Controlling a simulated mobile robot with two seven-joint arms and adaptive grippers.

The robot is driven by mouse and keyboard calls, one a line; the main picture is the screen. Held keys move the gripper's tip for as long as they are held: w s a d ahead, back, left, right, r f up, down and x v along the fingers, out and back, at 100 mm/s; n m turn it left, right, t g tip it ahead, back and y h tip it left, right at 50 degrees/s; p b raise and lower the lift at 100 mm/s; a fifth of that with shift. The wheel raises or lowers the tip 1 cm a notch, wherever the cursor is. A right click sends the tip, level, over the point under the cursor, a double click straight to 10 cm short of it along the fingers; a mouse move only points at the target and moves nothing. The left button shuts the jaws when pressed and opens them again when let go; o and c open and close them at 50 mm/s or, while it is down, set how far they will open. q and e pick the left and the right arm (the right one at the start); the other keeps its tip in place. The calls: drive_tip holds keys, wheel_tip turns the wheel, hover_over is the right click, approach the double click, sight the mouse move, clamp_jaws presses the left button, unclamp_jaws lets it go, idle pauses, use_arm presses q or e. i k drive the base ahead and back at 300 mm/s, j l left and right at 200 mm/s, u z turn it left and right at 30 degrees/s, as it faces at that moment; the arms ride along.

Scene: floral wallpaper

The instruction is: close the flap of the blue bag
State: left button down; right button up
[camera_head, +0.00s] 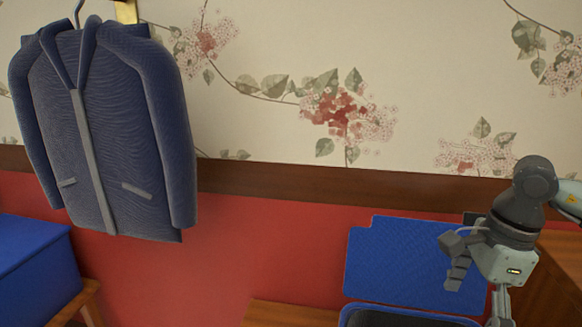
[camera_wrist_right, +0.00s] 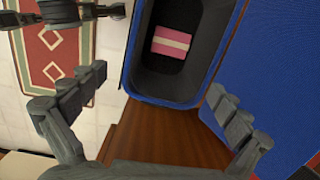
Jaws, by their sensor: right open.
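The blue bag (camera_head: 362,310) is at the bottom right of the head view, cut off by the frame edge. Its blue flap (camera_head: 392,262) stands open behind the mouth. In the right wrist view the bag's blue rim (camera_wrist_right: 166,101) surrounds a dark inside, with a pink item with a pale stripe (camera_wrist_right: 171,42) in it. The flap (camera_wrist_right: 275,75) spreads to the right there. My right gripper (camera_wrist_right: 152,97) is open and empty, its fingers spread across the bag's near end; contact is unclear. Dark grey parts at the wrist view's top left may be my left gripper.
The bag rests on a brown wooden surface (camera_wrist_right: 155,133). A blue-grey jacket (camera_head: 110,130) hangs at the left. A blue box-like thing (camera_head: 35,270) stands at the lower left. A red patterned rug (camera_wrist_right: 55,50) lies on the pale floor.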

sight(398, 261)
drive_tip(key=k, duration=0.9)
